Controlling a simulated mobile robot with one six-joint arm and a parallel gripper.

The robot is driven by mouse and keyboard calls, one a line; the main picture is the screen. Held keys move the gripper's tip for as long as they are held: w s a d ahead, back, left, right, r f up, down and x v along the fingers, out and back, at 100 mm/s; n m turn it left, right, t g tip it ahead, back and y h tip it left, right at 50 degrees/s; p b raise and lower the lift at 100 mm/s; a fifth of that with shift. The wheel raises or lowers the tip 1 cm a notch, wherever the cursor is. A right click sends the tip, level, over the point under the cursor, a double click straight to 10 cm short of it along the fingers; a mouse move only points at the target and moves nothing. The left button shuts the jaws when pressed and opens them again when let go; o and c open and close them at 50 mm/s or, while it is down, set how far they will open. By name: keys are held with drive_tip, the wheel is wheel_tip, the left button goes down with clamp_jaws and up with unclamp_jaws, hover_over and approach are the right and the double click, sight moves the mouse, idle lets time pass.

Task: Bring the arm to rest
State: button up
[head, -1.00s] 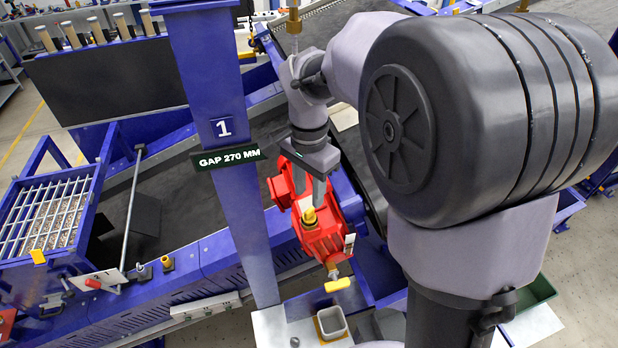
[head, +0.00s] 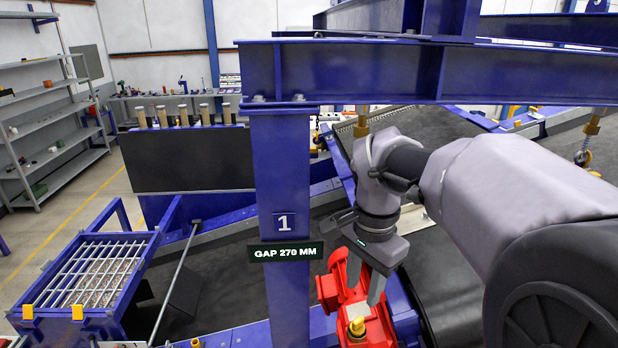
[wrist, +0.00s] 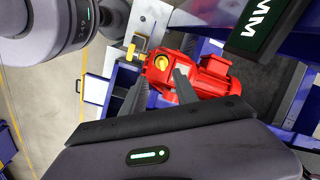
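My gripper (head: 366,290) hangs fingers-down from my arm above a red motor unit (head: 352,308) with a yellow cap. In the wrist view my gripper (wrist: 155,92) shows two grey fingers spread apart with nothing between them. The red motor unit (wrist: 205,84) lies beyond the fingertips there; I cannot tell the exact clearance. My arm reaches in from the right in the head view, bent downward at the wrist, just right of the blue post.
A blue post (head: 284,205) with a "GAP 270 MM" sign (head: 286,252) stands close left of my gripper. A blue beam (head: 400,72) crosses above my arm. A grated bin (head: 92,275) stands at left. Open floor (head: 85,215) lies at the far left.

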drive_tip(key=s+a+f+n+t+b, duration=0.1)
drive_tip(key=s+f+n+b, duration=0.1)
drive_tip(key=s+f+b, duration=0.4)
drive_tip(key=s+a+f+n+t+y+b, duration=0.1)
drive_tip(key=s+f+b, duration=0.4)
drive_tip(key=f+b, duration=0.8)
drive_tip(key=s+a+f+n+t+b, duration=0.1)
drive_tip(key=s+f+n+t+b, duration=0.2)
drive_tip(key=s+f+b, duration=0.3)
wheel_tip(320, 180, down, 6)
drive_tip(key=n+b, duration=0.1)
drive_tip(key=b, duration=0.3)
drive_tip(key=shift+s+a+f+y, duration=0.25)
drive_tip(key=shift+s+y, duration=0.1)
drive_tip(key=shift+y, duration=0.05)
